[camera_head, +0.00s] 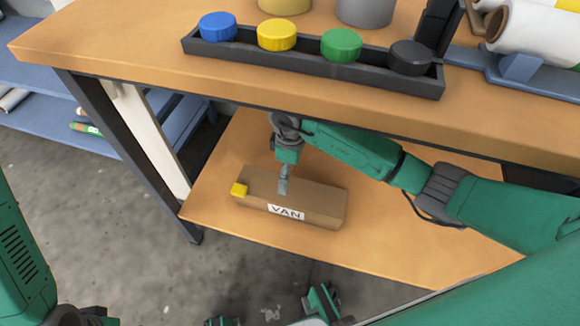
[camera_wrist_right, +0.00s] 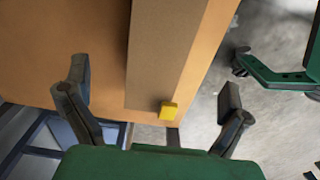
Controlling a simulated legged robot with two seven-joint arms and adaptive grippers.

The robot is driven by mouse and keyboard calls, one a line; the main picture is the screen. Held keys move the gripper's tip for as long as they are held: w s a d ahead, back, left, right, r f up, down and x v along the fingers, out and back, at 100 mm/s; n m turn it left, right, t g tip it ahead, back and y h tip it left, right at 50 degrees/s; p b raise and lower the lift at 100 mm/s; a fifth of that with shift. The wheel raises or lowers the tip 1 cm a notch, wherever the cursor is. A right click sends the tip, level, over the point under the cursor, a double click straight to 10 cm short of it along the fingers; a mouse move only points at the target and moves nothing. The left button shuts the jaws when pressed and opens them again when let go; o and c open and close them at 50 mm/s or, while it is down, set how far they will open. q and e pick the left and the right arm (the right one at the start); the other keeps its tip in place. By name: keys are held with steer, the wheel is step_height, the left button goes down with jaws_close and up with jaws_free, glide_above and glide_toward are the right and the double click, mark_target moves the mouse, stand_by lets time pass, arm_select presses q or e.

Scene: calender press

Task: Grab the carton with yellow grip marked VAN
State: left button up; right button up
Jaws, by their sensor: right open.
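The brown carton (camera_head: 325,198) with a white VAN label (camera_head: 286,212) lies on the lower wooden shelf. Its yellow grip (camera_head: 239,189) sticks out at its left end. My right gripper (camera_head: 284,184) is over the carton's top, near the left half, and hides part of it. In the right wrist view the right gripper (camera_wrist_right: 155,80) has its fingers wide apart and nothing between them in its hold. There the carton (camera_wrist_right: 160,50) runs down the middle and the yellow grip (camera_wrist_right: 168,110) shows between the fingers. I cannot tell whether a fingertip touches the carton.
The upper tabletop (camera_head: 130,45) overhangs the lower shelf (camera_head: 215,195). A dark tray (camera_head: 300,68) on it holds blue, yellow, green and black caps. A table leg (camera_head: 135,160) stands left of the carton. The shelf is bare around the carton; grey floor lies in front.

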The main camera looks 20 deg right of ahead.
mark_target(290, 190)
step_height(290, 190, down, 13)
steer(key=b, duration=0.6)
steer(key=shift+r+b, duration=0.1)
steer(key=shift+b, duration=0.2)
steer(key=shift+f, duration=0.35)
steer(key=c, duration=0.9)
